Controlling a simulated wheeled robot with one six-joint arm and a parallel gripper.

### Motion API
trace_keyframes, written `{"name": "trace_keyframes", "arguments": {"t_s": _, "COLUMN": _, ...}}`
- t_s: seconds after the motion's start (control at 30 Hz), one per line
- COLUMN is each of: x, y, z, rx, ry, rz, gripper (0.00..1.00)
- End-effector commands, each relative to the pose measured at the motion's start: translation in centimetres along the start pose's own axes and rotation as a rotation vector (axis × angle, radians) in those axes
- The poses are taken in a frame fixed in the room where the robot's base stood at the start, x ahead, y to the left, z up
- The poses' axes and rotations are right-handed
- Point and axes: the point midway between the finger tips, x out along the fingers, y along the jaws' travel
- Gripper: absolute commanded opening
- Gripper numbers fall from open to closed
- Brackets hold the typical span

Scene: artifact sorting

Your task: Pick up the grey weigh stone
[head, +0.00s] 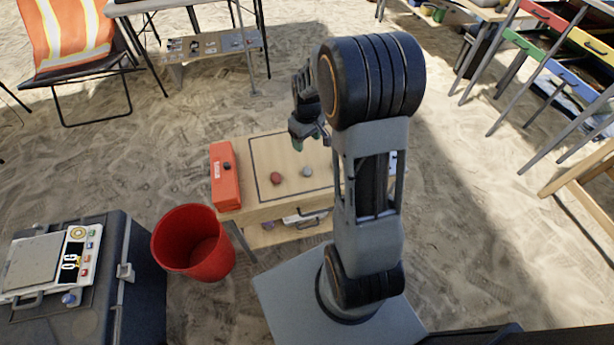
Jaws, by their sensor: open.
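The grey weigh stone (307,171) is a small grey lump on top of the small wooden table (255,145). A reddish stone (276,178) lies just left of it. My gripper (311,146) is above the far part of the table, pointing down, beyond the grey stone in the picture and apart from it. Its jaws are open with nothing seen between them. My arm hides the right part of the tabletop.
A red box (225,176) stands on the table's left side. A red bucket (192,243) stands on the sand at the left. A scale (45,263) sits on a dark case (130,300). A chair (75,50) and shelves (540,50) stand farther back.

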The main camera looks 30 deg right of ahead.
Motion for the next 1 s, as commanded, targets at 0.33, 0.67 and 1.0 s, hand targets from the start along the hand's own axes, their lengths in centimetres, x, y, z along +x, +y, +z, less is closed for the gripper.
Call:
{"name": "trace_keyframes", "arguments": {"t_s": 0.33, "x": 6.9, "y": 1.1, "z": -0.2, "rx": -0.023, "ry": -0.024, "rz": -0.017, "gripper": 0.63}}
{"name": "trace_keyframes", "arguments": {"t_s": 0.67, "x": 10.8, "y": 1.1, "z": -0.2, "rx": -0.022, "ry": -0.021, "rz": -0.015, "gripper": 0.63}}
{"name": "trace_keyframes", "arguments": {"t_s": 1.0, "x": 14.0, "y": 1.1, "z": -0.4, "rx": -0.021, "ry": -0.024, "rz": -0.017, "gripper": 0.63}}
